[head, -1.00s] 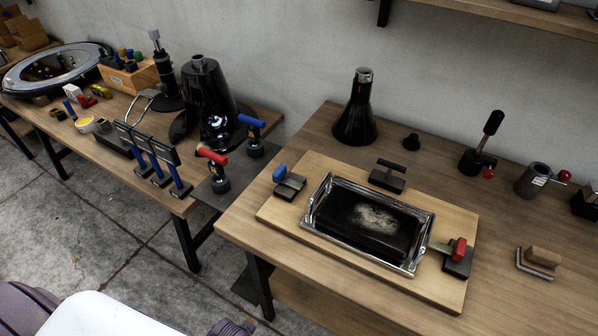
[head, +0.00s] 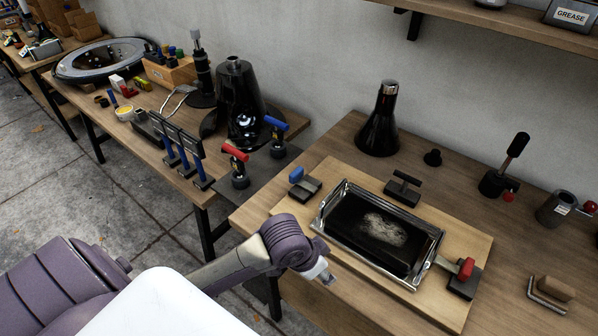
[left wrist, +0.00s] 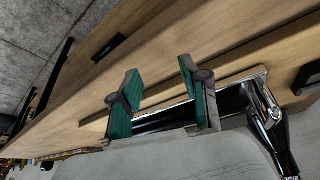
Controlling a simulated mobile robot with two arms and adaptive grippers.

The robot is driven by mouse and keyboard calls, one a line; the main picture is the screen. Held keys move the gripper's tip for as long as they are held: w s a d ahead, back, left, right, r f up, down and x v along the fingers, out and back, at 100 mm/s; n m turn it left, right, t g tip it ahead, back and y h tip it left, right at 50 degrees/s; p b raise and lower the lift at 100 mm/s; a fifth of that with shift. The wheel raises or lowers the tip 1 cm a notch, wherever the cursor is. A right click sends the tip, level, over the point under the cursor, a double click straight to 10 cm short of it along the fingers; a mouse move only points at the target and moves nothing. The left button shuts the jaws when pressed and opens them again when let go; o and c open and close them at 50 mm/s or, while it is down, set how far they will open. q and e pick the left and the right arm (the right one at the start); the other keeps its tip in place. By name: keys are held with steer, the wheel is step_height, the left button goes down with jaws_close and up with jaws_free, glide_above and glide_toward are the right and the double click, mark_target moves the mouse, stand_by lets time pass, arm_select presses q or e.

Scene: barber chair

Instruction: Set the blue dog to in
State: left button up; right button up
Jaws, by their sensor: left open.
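The blue-handled dog (head: 304,183) stands on the left edge of a light wooden board (head: 455,220), with a dark block beside its blue knob. A red-handled dog (head: 464,275) is at the board's right side. A black pad in a chrome frame (head: 437,248) lies between them. My left gripper (head: 324,276) is low at the front edge of the board, apart from the blue dog. In the left wrist view my left gripper (left wrist: 159,76) has its green-padded fingers apart with nothing between them. The blue dog is not clearly identifiable there. My right gripper is out of view.
A dark clamp (head: 403,187) sits behind the frame. A black cone (head: 379,125) and a black lever (head: 505,165) stand further back. Red- and blue-handled clamps (head: 238,165) stand on a dark plate left of the board. A shelf (head: 480,28) overhangs at the upper right.

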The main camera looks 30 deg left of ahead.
arm_select(q)
steer(key=w+a, duration=0.1)
steer(key=w+r, duration=0.1)
steer(key=w, duration=0.1)
steer(key=w+a+r, duration=0.1)
steer(key=shift+w+a+r, duration=0.1)
steer(key=shift+w+a, duration=0.25)
steer(key=shift+w, duration=0.05)
steer(key=shift+y, duration=0.5)
steer(key=w+a+r, duration=0.2)
steer(key=w+a, duration=0.1)
steer(key=w+a+r, duration=0.2)
steer(key=shift+a, duration=0.2)
steer(key=w+a+r+n, duration=0.2)
steer(key=w+a+r, duration=0.25)
steer(key=a, duration=0.35)
steer(key=n+y, duration=0.1)
steer(key=n, duration=0.1)
glide_toward(296, 171)
steer(key=p+x, duration=0.2)
steer(key=x, duration=0.6)
steer(key=shift+w+d+f, duration=0.1)
steer(key=shift+d+f, duration=0.05)
steer(key=shift+f, duration=0.25)
steer(key=shift+w+f, duration=0.25)
steer(key=shift+f, duration=0.4)
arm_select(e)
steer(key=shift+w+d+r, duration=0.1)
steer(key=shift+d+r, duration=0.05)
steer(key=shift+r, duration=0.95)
